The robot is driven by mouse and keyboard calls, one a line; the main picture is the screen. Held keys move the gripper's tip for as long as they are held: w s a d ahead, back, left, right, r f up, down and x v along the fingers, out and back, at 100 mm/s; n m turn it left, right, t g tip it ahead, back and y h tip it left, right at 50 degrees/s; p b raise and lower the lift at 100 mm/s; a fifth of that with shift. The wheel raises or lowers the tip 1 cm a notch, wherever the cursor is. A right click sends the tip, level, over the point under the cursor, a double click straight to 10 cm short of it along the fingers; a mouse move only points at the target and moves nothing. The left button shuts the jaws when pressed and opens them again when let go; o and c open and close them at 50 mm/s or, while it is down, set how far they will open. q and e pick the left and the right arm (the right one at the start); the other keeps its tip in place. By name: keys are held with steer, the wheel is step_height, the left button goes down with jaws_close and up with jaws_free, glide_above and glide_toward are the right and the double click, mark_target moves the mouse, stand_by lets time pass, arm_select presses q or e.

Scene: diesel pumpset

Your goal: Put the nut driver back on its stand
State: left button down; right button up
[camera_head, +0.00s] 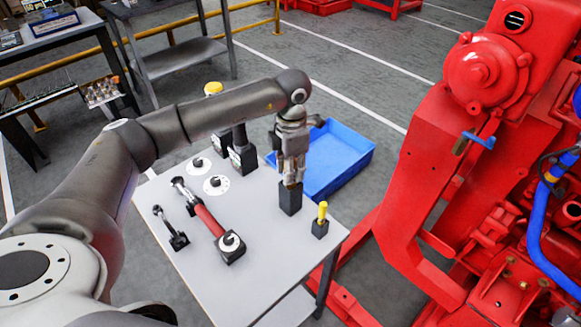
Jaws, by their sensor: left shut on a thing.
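My left gripper (291,179) points down over a black block-shaped stand (290,199) on the grey table (265,290). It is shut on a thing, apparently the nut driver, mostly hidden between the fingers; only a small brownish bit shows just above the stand. I cannot tell how deep it sits in the stand. My right gripper is not in view.
A small black holder with a yellow-topped piece (322,212) stands to the right. A red-handled tool (208,221) lies at left. A blue bin (340,158) sits behind. The red pumpset (430,190) rises at right. The table's front is clear.

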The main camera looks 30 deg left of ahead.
arm_select(q)
steer(key=shift+f, duration=0.2)
steer(key=c, duration=1.1)
jaws_free()
steer(key=shift+o, duration=0.2)
step_height(320, 180, up, 12)
steer(key=shift+w+r, duration=0.1)
